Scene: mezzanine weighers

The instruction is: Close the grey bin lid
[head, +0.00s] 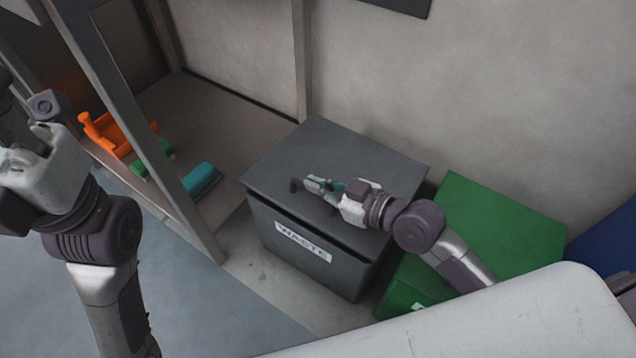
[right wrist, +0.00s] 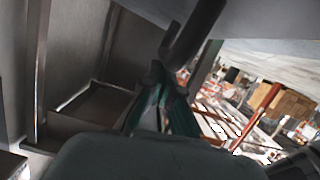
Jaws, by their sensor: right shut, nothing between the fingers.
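The grey bin (head: 312,272) stands on the floor at the centre of the head view, with a white WASTE label on its front. Its grey lid (head: 320,145) lies across the top, close to flat. A dark gap shows under the lid's front edge, widest towards the right. My right gripper (head: 312,184) is shut and empty over the lid's front part. In the right wrist view its teal fingers (right wrist: 160,110) are together, close to a dark bent handle-like piece (right wrist: 190,35); I cannot tell whether they touch. My left gripper (head: 30,140) is at the far left, away from the bin; its fingers are unclear.
A green bin (head: 500,220) stands close to the right, and a blue one (head: 605,240) beyond it. To the left, a shelf frame (head: 150,130) holds an orange item (head: 115,135), a green one and a teal one (head: 202,178). A wall stands behind.

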